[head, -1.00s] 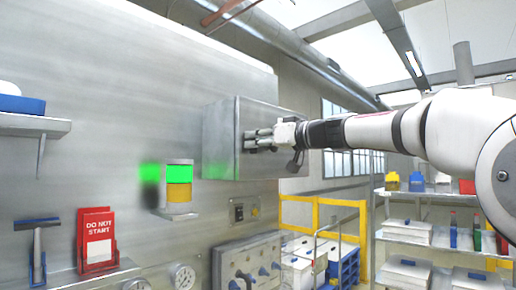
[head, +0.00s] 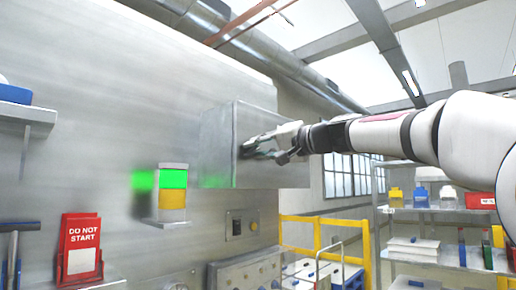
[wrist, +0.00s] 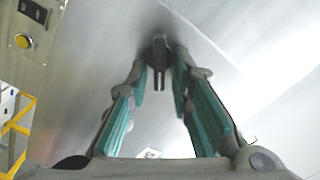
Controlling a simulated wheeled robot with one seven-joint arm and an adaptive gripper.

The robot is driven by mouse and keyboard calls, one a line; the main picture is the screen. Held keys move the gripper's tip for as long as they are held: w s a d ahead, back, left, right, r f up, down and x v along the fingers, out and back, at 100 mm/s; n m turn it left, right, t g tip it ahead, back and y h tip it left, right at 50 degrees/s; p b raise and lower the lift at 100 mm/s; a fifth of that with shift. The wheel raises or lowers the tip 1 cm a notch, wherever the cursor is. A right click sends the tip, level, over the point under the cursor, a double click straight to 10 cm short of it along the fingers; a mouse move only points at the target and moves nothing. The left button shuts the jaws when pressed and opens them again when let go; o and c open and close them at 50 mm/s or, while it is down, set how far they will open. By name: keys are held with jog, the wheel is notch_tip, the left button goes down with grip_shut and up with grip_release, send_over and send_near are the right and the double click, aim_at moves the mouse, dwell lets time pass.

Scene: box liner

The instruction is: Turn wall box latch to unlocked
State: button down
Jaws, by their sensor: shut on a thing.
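The grey metal wall box (head: 215,145) is mounted on the wall in the middle of the head view, with its front face turned to the right. My gripper (head: 244,149) is at that front face, its fingers slanting down to the left. The fingertips are shut on the latch from both sides. In the head view my fingers hide the latch.
A signal light (head: 173,190) shows green on the wall left of the box. A control panel (head: 243,224) with a yellow button sits below the box. A red "DO NOT START" sign (head: 82,248) stands on a ledge. Stocked shelves (head: 430,215) and a yellow frame (head: 318,225) stand to the right.

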jog(key=shift+w+d+f+m+p, duration=0.15)
jog(key=shift+m+p, duration=0.25)
jog(key=shift+m, duration=0.8)
jog(key=shift+s+a+f+m+p, duration=0.1)
jog(key=shift+m+p, duration=0.25)
jog(key=shift+m, duration=0.85)
jog(key=shift+w+d+f+m+p, duration=0.15)
jog(key=shift+m+p, duration=0.25)
jog(key=shift+m, duration=0.8)
jog(key=c, duration=1.7)
grip_release()
jog(key=shift+a, duration=0.1)
jog(key=shift+s, duration=0.1)
jog(key=v, duration=1.2)
